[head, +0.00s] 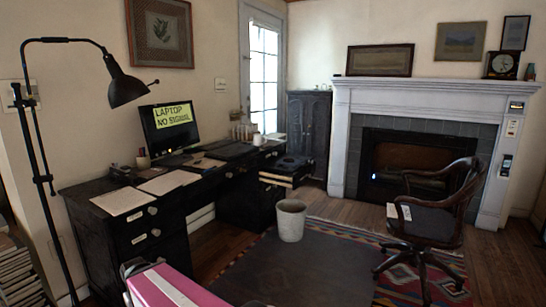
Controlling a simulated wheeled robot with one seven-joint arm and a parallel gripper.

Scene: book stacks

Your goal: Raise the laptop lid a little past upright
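A dark screen (170,125) stands upright on the black desk (77,195), with a yellow-green sign reading "LAPTOP NO SIGNAL" on it. I cannot tell whether it is a separate monitor or a laptop lid. A flat dark slab (231,151) lies on the desk to its right; it could be a shut laptop, but it is too small to tell. No gripper of mine is seen near either.
Papers (123,199) lie on the desk's near end. A black lamp (127,88) reaches toward the screen from the left. A waste bin (291,221) and a wooden swivel chair (432,222) stand on the floor. The rug (300,270) between is mostly clear.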

